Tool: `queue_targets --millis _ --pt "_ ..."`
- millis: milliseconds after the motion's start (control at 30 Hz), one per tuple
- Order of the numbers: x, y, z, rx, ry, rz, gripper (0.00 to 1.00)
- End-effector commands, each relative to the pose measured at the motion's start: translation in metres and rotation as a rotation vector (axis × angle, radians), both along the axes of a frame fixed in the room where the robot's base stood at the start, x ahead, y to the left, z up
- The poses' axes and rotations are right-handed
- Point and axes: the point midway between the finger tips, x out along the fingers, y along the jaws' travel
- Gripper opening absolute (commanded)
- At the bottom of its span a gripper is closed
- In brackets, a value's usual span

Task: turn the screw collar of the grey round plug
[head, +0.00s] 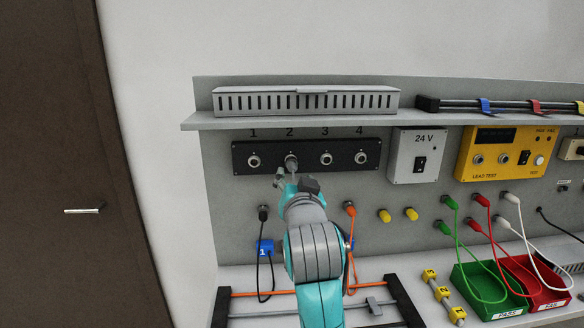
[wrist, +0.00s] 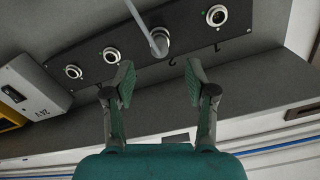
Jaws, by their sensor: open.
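The grey round plug (head: 291,162) sits in socket 2 of the black socket panel (head: 343,145). In the wrist view, which is upside down, the plug (wrist: 160,42) shows with a grey cable running up from it. Its screw collar is too small to make out clearly. My gripper (head: 287,179) is just in front of and below the plug. In the wrist view my gripper (wrist: 160,80) is open and empty, with its green-padded fingers apart. The plug lies beyond the fingertips, in line with the gap between them.
Sockets 1 (head: 254,161), 3 (head: 326,159) and 4 (head: 361,158) are empty. A shelf (head: 300,120) with a slotted grey box (head: 306,101) overhangs the panel. The 24 V box (head: 416,155) stands right of it. Black and orange leads hang below.

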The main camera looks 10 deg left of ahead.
Motion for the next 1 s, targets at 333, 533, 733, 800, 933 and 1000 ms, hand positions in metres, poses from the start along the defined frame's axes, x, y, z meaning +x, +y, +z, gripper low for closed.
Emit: queue_targets --millis 333,533,733,800,933,1000 --pt "0.056 0.018 0.0 -0.001 0.001 -0.001 0.56" --pt "0.071 0.023 0.0 -0.001 0.001 -0.001 0.56" --pt "0.074 0.024 0.0 -0.001 -0.001 0.0 0.56" --pt "0.074 0.024 0.0 -0.001 -0.001 0.0 0.56" --pt "0.074 0.024 0.0 -0.001 0.0 0.0 0.41" --pt "0.074 0.024 0.0 -0.001 0.0 0.0 0.24"
